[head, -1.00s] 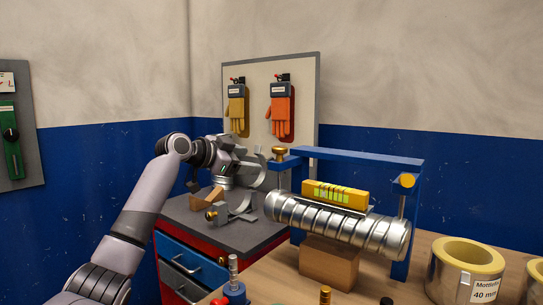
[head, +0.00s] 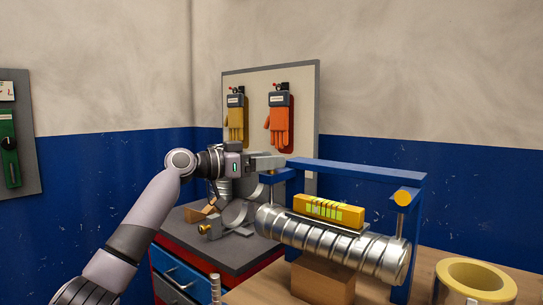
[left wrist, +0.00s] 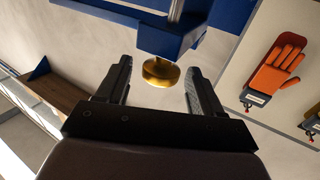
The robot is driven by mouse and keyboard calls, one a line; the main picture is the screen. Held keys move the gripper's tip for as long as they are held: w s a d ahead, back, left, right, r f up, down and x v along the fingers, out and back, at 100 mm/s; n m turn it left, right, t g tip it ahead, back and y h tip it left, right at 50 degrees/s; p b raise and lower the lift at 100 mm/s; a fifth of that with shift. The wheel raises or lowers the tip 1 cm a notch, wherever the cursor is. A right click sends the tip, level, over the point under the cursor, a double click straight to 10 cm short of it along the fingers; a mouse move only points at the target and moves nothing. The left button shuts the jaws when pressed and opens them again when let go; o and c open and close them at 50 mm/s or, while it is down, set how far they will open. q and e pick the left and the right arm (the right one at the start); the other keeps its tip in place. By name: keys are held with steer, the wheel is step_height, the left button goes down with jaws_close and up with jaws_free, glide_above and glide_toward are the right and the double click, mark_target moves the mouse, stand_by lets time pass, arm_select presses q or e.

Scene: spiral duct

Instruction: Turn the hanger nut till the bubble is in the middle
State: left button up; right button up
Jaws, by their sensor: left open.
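My left gripper (head: 266,163) is open at the left end of the blue hanger frame (head: 360,171). In the left wrist view, the brass hanger nut (left wrist: 161,73) sits in the gap between the open fingers, under a blue bar, with space on both sides. In the head view the gripper hides this nut. A ribbed metal spiral duct (head: 325,243) hangs in the frame. A yellow spirit level (head: 334,210) lies on top of it, its bubble too small to tell. Another brass knob (head: 402,198) is at the frame's right post. My right gripper is not in view.
A cardboard-coloured block (head: 323,279) is under the duct on the wooden bench. A yellow-lined ring (head: 474,279) stands at right. A grey-topped drawer cabinet (head: 187,222) holds metal parts. Gloves (head: 279,119) hang on a board behind.

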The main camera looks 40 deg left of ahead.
arm_select(q)
steer(key=shift+w+d, duration=0.3)
steer(key=shift+w, duration=0.3)
steer(key=c, duration=1)
